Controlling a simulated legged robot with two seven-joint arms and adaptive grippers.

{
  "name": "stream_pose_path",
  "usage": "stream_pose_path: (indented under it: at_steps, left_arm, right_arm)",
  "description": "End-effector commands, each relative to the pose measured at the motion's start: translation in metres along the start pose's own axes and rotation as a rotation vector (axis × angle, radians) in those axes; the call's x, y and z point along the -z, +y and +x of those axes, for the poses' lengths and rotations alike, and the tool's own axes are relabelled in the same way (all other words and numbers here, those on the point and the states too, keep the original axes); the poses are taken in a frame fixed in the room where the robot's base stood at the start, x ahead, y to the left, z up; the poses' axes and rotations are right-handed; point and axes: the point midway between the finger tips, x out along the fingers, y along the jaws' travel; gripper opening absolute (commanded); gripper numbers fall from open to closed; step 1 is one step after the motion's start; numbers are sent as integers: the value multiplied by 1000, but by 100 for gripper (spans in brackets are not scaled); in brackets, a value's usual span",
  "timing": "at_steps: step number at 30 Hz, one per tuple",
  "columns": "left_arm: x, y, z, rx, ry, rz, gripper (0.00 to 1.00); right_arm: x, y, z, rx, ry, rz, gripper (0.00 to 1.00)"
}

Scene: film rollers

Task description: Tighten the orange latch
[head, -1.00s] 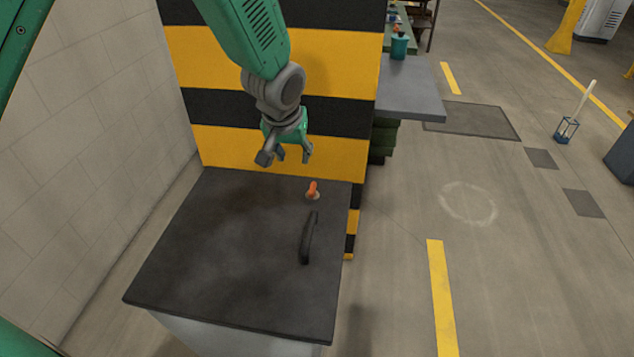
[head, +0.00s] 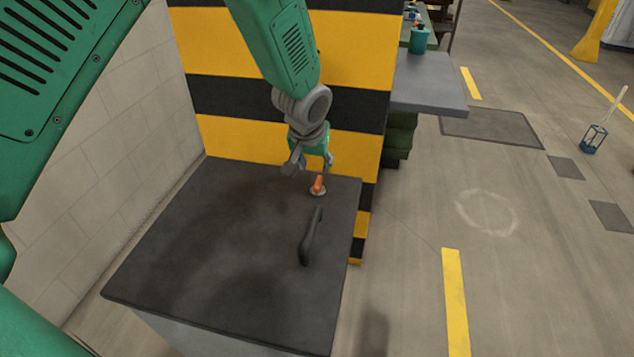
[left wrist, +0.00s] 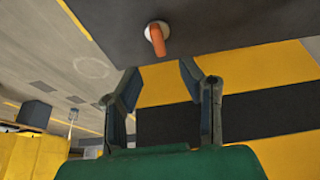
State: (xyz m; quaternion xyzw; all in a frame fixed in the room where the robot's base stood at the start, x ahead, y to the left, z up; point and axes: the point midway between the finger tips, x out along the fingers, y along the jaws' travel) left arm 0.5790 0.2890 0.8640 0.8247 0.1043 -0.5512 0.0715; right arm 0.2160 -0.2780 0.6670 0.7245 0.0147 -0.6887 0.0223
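The orange latch (head: 318,184) stands up from a small pale round base near the back right corner of the dark box top (head: 200,250). It also shows in the left wrist view (left wrist: 156,38), beyond the fingertips. My left gripper (head: 310,168) is just above and behind the latch in the head view. In the left wrist view its two fingers (left wrist: 160,85) are spread apart with nothing between them, and the latch is clear of both. My right gripper is not in view.
A black curved handle (head: 310,236) lies on the box top in front of the latch. A yellow and black striped pillar (head: 230,130) stands right behind the box. A pale block wall (head: 100,170) is on the left. Open floor lies to the right.

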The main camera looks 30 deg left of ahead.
Motion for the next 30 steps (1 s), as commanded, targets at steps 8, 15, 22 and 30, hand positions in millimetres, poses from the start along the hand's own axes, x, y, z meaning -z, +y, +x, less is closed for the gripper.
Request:
stream_pose_path:
  at_steps: [8, 15, 22, 30]
  left_arm:
    - [-1, -3, 59, -1, -1, -2, 34]
    - [0, -4, 83, -3, -1, -1, 34]
    - [0, -2, 85, -1, 1, 0, 34]
    - [0, -1, 85, -2, 1, 0, 0]
  right_arm:
    - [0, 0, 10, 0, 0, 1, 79]
    - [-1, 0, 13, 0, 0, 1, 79]
    - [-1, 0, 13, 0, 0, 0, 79]
    - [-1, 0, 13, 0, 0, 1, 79]
